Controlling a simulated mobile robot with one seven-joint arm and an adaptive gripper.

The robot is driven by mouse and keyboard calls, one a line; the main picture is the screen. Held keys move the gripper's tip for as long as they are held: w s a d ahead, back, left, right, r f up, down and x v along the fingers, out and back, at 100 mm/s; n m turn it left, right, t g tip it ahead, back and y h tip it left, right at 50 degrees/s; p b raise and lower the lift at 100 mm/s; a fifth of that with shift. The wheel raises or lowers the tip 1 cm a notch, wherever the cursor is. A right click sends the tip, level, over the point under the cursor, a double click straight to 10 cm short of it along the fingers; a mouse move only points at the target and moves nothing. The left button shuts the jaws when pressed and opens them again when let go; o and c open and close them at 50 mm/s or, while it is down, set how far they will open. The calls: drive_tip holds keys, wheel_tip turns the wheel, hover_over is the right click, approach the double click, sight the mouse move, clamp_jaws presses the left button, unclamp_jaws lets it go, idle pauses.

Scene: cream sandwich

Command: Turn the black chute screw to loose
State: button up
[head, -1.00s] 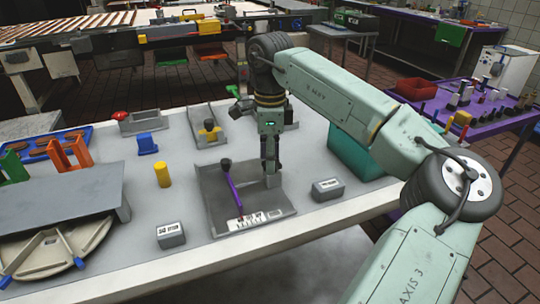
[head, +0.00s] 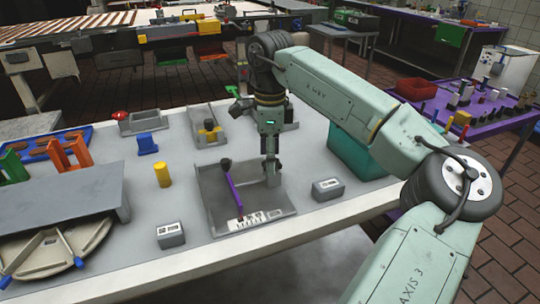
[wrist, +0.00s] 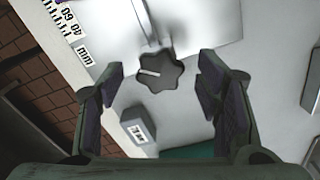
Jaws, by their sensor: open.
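The black chute screw (wrist: 160,72) is a lobed dark knob with a white line on its top, in the middle of the wrist view. My gripper (wrist: 158,80) is open, with one finger on each side of the knob and a gap on both sides. In the head view my gripper (head: 271,178) points down over the right side of a grey chute (head: 218,212). The knob cannot be made out there, as the fingers are in front of it.
Grey labelled boxes stand right (head: 327,189) and left (head: 170,235). A teal bin (head: 350,155) is at the right.

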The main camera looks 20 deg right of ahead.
wheel_tip(320, 180, up, 12)
idle(0.4)
drive_tip(key=shift+f, duration=0.15)
